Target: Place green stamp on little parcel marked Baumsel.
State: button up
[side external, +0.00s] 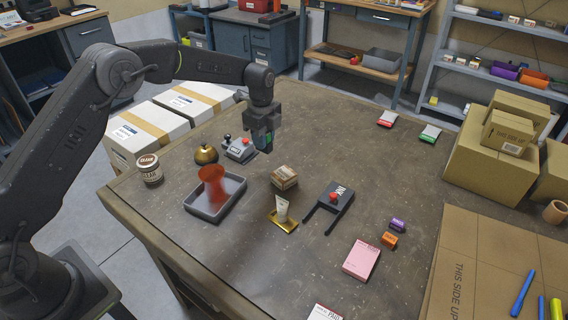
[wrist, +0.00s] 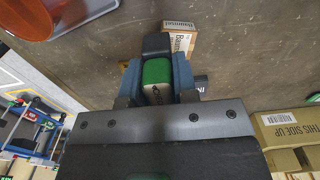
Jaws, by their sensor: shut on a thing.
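My gripper (side external: 264,141) is above the table, shut on the green stamp, with its green side (side external: 268,143) showing between the fingers. In the wrist view the green stamp (wrist: 157,71) sits between the blue-grey fingers. The little parcel (side external: 284,177), a small brown cardboard box, lies on the table below and a little right of my gripper. The stamp is held above the table, apart from the parcel.
A grey tray (side external: 229,205) with a translucent red piece stands left of the parcel. A black device with a red button (side external: 334,199) is to the right. A brass bell (side external: 206,154) and a grey lever box (side external: 239,150) are behind left.

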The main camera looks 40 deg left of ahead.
jog(key=d+f, duration=0.1)
jog(key=w+d+f, duration=0.1)
jog(key=d, duration=0.1)
jog(key=w+d+f, duration=0.1)
jog(key=d, duration=0.1)
jog(key=shift+d+f, duration=0.15)
jog(key=shift+f, duration=2.05)
jog(key=shift+f, duration=0.15)
jog(key=o, duration=0.9)
notch_tip(320, 180, up, 12)
jog(key=shift+r, duration=0.2)
